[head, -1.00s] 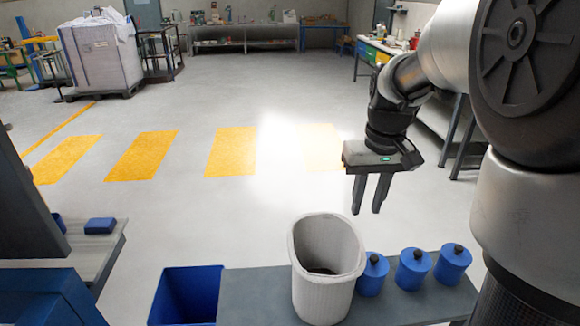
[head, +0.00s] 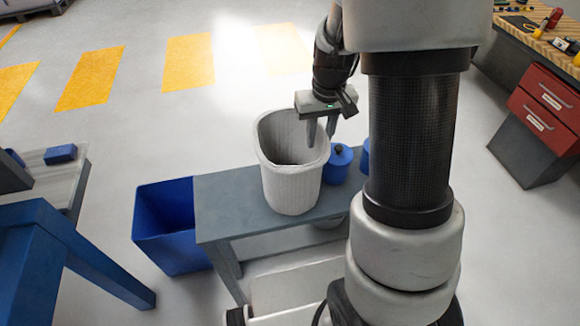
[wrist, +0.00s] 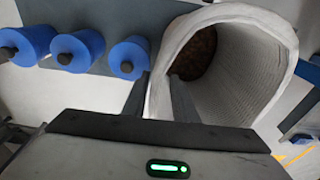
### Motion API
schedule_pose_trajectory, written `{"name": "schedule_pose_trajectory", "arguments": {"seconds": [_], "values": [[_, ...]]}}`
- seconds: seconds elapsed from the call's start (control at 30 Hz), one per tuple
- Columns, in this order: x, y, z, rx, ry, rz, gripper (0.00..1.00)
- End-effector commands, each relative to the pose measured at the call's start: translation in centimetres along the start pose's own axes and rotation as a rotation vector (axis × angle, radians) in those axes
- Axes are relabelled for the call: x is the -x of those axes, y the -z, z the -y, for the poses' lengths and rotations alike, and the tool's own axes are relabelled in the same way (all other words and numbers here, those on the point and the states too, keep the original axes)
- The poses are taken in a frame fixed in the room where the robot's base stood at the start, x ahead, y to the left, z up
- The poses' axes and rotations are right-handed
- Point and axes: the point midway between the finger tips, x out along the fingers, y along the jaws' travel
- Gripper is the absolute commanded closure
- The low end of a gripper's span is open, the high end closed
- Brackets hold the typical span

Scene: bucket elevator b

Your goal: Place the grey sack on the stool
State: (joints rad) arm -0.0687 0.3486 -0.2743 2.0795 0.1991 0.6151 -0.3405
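The grey sack (head: 292,185) is a pale, ribbed, open-topped sack with dark brown contents low inside. It stands upright on a low grey bench (head: 225,205). I cannot make out a separate stool. My gripper (head: 321,128) points down at the sack's right rim, with its fingers apart. In the wrist view, the sack (wrist: 250,80) opens toward the camera. There, one finger of my gripper (wrist: 160,98) is outside the rim and the other overlaps the mouth, with the rim between them. I cannot tell whether either finger touches it.
Blue lidded jars (head: 338,162) stand right of the sack, partly hidden by my arm; they show in the wrist view (wrist: 78,50). A blue bin (head: 165,225) stands left of the bench. A workbench with red drawers (head: 545,110) is at right. The floor behind is clear.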

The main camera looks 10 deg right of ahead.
Motion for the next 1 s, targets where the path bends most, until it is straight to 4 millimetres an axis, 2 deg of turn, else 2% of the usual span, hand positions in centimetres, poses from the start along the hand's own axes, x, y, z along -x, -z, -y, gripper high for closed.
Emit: {"name": "schedule_pose_trajectory", "arguments": {"seconds": [0.1,0.17,0.43,0.6,1.0], "values": [[-1.7,-0.1,0.0,0.000,0.000,0.004,0.74],[-2.2,-0.1,0.0,-0.001,0.001,0.002,0.74],[-2.5,0.0,0.0,0.000,0.001,0.000,0.74],[-2.5,0.0,0.0,0.000,0.001,0.000,1.00],[-2.5,-0.1,-0.1,0.000,-0.001,0.000,1.00]]}}
